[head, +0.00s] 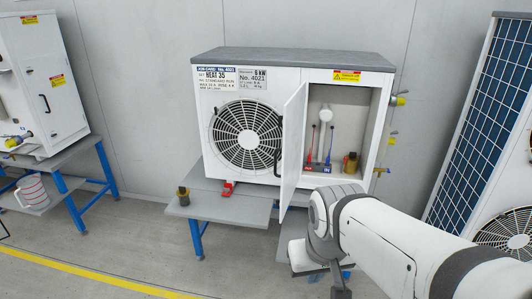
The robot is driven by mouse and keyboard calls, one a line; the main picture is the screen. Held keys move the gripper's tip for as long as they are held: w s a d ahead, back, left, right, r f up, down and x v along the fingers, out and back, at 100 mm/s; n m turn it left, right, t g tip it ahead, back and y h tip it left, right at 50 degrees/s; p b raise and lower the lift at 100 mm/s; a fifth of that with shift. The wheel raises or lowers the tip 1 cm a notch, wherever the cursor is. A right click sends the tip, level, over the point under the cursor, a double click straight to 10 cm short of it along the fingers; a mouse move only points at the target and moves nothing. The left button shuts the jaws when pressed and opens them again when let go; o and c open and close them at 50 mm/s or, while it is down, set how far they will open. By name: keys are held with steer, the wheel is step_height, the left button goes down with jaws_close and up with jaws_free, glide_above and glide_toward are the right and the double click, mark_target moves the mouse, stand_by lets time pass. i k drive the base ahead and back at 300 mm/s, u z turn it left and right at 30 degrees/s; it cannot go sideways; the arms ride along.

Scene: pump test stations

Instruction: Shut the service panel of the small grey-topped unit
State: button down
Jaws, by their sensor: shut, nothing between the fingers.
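The small grey-topped unit (290,62) stands on a grey bench in the middle of the head view. Its white service panel (293,150) is hinged beside the fan and stands wide open, swung out toward me. A dark handle is on the panel's edge side. The open compartment (345,115) shows a gauge, red and blue leads and a brass fitting. My arm reaches in from the lower right, in front of the bench. My gripper (340,284) is low at the bottom edge, below the panel and apart from it, partly hidden; it is shut and empty.
A brass-and-black fitting (183,196) stands on the bench's left part, and a red clamp (228,188) is near the unit's foot. Valves stick out of the unit's right side. Another white unit (45,75) is left; a tall blue-finned unit (490,120) is right.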

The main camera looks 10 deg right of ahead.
mark_target(294, 111)
steer(key=u, duration=0.05)
steer(key=i, duration=1)
steer(key=z, duration=0.05)
